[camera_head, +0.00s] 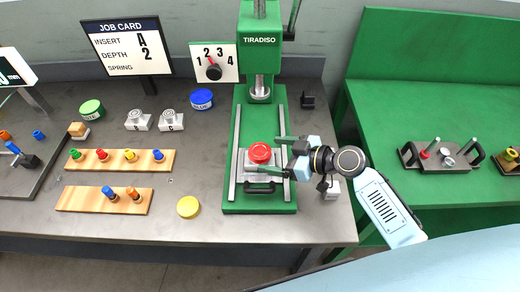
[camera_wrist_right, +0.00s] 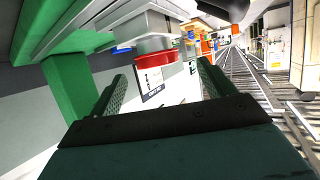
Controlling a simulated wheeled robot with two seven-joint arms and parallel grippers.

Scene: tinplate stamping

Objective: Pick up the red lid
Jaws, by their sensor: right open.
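The red lid (camera_head: 260,152) sits on the metal plate of the green press (camera_head: 230,195), below the ram. In the right wrist view the red lid (camera_wrist_right: 153,60) appears just beyond the fingertips, between the two fingers. My right gripper (camera_head: 270,155) comes in from the right and is open, one finger toward the back of the lid and one toward the front. The gripper (camera_wrist_right: 160,82) holds nothing. Whether a finger touches the lid cannot be told. My left gripper is not in view.
A blue lid (camera_head: 201,99), a green lid (camera_head: 91,109) and a yellow lid (camera_head: 188,207) lie on the grey table. Wooden racks (camera_head: 120,161) with coloured pegs stand left. The press ram (camera_head: 260,92) hangs behind and above the lid. A green bench (camera_head: 430,105) stands right.

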